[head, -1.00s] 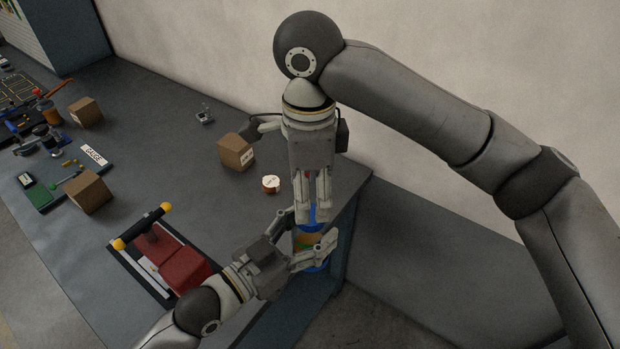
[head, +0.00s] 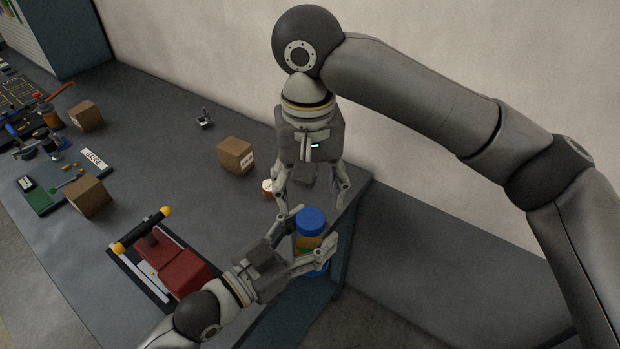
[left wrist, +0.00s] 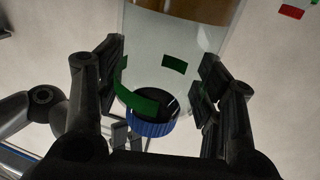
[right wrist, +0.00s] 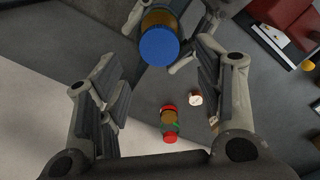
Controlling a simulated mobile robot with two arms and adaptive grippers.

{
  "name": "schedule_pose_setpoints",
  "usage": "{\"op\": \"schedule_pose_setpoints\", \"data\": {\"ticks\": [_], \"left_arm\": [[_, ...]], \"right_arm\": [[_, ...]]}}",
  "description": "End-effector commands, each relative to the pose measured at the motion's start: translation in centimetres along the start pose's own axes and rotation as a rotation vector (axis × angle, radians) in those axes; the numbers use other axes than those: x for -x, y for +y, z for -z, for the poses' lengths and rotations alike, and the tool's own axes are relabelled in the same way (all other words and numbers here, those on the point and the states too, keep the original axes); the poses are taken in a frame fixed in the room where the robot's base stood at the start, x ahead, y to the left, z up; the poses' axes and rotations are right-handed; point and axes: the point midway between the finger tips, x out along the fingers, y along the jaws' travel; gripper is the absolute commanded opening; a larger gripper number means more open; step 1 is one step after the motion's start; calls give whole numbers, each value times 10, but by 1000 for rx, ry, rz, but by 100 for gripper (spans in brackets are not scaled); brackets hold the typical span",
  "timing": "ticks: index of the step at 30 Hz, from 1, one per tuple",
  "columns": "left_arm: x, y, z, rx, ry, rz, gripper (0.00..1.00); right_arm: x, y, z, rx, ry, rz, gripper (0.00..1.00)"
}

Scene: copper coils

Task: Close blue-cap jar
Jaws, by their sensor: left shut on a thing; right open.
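My left gripper (head: 310,241) is shut around the jar body, below the cap. The left wrist view shows the clear jar wall (left wrist: 150,60) with green patches between my fingers, and a blue ribbed ring (left wrist: 152,127). My right gripper (head: 314,197) is open and empty just above the cap, fingers apart.
A small copper coil (head: 267,187) and a cardboard box (head: 235,155) stand behind the jar. A red device with a yellow-ended handle (head: 183,272) is to the left. A red-ended container (right wrist: 168,123) shows in the right wrist view. The middle of the table is clear.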

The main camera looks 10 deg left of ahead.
Motion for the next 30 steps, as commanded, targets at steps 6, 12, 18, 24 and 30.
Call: {"op": "schedule_pose_setpoints", "data": {"ticks": [6,12,18,24,30], "left_arm": [[0,0,1,0,2,0,0],[0,0,1,0,2,0,0],[0,0,1,0,2,0,0],[0,0,1,0,2,0,0],[0,0,1,0,2,0,0]], "right_arm": [[3,0,0,346,1,-1,61],[5,0,0,670,1,-1,61],[8,0,0,991,1,-2,61],[10,1,0,1314,0,-2,61],[12,1,0,1636,0,-2,61]]}}
